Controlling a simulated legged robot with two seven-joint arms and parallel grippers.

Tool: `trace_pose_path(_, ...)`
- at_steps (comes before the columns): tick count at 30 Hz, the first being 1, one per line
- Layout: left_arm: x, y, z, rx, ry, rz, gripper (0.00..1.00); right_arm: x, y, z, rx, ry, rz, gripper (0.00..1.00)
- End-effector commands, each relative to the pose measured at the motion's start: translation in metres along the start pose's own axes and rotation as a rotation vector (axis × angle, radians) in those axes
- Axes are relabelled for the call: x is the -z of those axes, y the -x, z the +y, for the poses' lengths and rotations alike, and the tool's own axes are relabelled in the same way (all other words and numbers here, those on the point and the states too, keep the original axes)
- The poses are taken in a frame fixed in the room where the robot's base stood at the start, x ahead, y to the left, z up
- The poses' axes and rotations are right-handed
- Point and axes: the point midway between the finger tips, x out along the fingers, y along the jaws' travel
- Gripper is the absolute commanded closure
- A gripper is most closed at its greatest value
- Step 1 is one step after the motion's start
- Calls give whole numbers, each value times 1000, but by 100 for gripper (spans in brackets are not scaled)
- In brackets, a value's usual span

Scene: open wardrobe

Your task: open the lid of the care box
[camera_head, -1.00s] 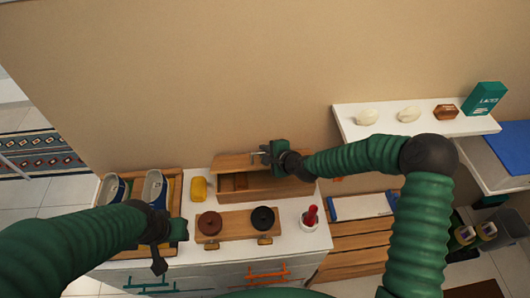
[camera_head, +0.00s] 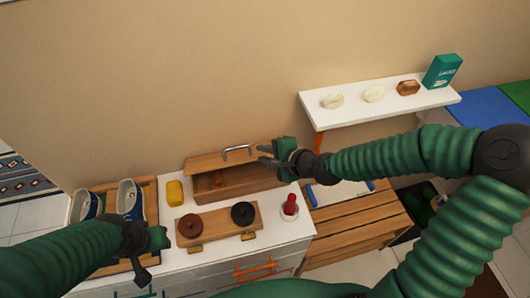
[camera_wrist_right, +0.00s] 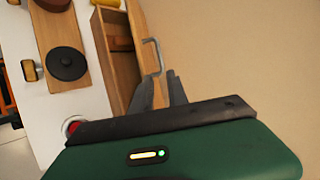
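The care box (camera_head: 206,188) is a long wooden box at the back of the white cabinet top, against the wall. Its wooden lid (camera_head: 205,162) is raised at the back, and part of the inside shows. A metal bar handle (camera_head: 238,149) stands on the lid; the handle also shows in the right wrist view (camera_wrist_right: 153,56), just beyond the fingertips.
A wooden tray (camera_head: 152,190) with shoes stands at the left, beside a yellow item (camera_head: 175,193). A wooden block with two round knobs (camera_head: 218,222) and a red-topped item (camera_head: 290,206) lie in front of the box. A white shelf (camera_head: 325,116) is at the right.

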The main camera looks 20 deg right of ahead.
Motion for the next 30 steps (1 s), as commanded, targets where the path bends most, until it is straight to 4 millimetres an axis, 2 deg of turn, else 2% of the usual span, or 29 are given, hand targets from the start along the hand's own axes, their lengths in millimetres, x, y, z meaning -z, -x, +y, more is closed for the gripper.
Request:
trace_pose_path(8, 0, 0, 0, 0, 0, 0, 64, 0, 3, 0, 0, 0, 0, 80)
trace_pose_path(11, 0, -2, 0, 0, 0, 0, 64, -5, -2, 1, 12, -45, -2, 93)
trace_pose_path(12, -1, -4, 0, 0, 0, 0, 64, -11, -7, 1, 31, -114, -3, 99)
trace_pose_path(14, -2, -10, 0, 0, 0, 0, 64, -23, -19, 2, 76, -290, 0, 100)
trace_pose_path(18, -6, -24, 0, 0, 0, 0, 64, -45, -45, 18, 229, -873, 40, 100)
trace_pose_path(21, -7, -30, 0, 0, 0, -1, 64, -47, -48, 37, 355, -1211, 77, 100)
trace_pose_path(25, -8, -33, 0, 0, 0, 0, 64, -43, -41, 50, 483, -1436, 96, 100)
trace_pose_path(30, -7, -31, 0, 0, 0, 0, 64, -37, -46, 47, 519, -1487, 98, 100)
